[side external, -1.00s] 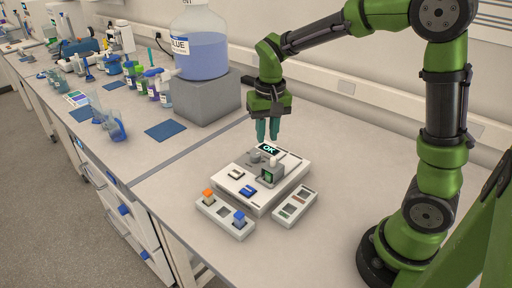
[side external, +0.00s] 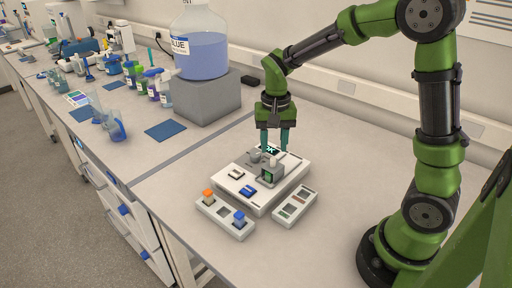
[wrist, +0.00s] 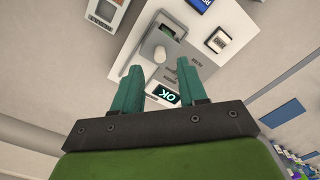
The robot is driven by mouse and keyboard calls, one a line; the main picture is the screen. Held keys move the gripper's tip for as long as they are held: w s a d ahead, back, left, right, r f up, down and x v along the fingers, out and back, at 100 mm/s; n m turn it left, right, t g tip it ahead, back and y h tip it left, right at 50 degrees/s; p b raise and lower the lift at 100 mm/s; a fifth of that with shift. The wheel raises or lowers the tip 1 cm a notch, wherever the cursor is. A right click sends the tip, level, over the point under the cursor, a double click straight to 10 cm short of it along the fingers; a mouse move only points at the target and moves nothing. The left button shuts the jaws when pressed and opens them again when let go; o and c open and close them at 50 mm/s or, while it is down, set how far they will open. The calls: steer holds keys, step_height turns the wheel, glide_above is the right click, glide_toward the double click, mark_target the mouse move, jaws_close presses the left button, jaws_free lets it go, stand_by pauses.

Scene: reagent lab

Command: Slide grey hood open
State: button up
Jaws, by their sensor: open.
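The grey hood (side external: 270,175) sits on the white device (side external: 237,188) on the bench, with a dark green panel on its front side. In the wrist view the hood (wrist: 152,24) is near the top, with a pale rounded knob (wrist: 160,54) beside it. My gripper (side external: 274,150) is open and empty, pointing down over the back of the device, close behind the hood. In the wrist view its teal fingers (wrist: 160,74) stand apart, with the knob between and beyond their tips. I cannot tell whether they touch anything.
A white block with orange and blue buttons (side external: 224,217) and a white two-slot block (side external: 295,206) stand beside the device. A grey cube (side external: 205,98) with a big blue-liquid bottle (side external: 201,52) stands behind left. The bench to the right is clear.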

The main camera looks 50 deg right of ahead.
mark_target(273, 158)
steer(key=shift+f, duration=2.3)
jaws_close()
